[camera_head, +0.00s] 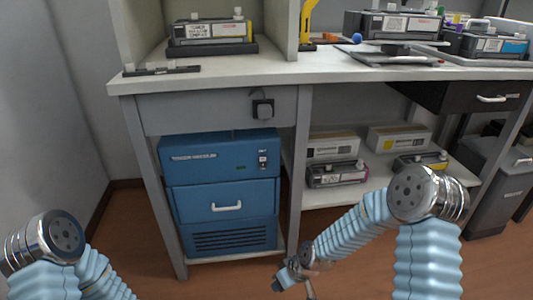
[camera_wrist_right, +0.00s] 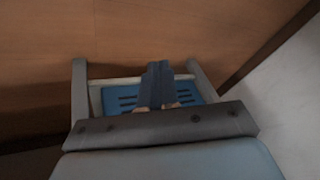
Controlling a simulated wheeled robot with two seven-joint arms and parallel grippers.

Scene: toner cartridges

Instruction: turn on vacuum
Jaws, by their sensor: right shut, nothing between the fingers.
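The vacuum is a blue cabinet (camera_head: 220,180) on a low shelf under the left part of the bench. A small dark switch (camera_head: 262,158) sits at the upper right of its front. A drawer handle and a slotted vent are below. My right gripper (camera_head: 277,285) is low in front of the unit, near the shelf's right end, apart from the switch. In the right wrist view its fingers (camera_wrist_right: 157,80) are shut and empty, with the blue slotted vent (camera_wrist_right: 118,98) behind them. The switch is not seen there. My left arm shows at lower left, but its gripper does not.
The bench top (camera_head: 270,72) overhangs the vacuum, and a black box (camera_head: 262,107) hangs on its front apron. Boxes and cartridges (camera_head: 336,174) fill the shelf to the right. Bench legs flank the unit. The floor (camera_head: 135,235) in front is open.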

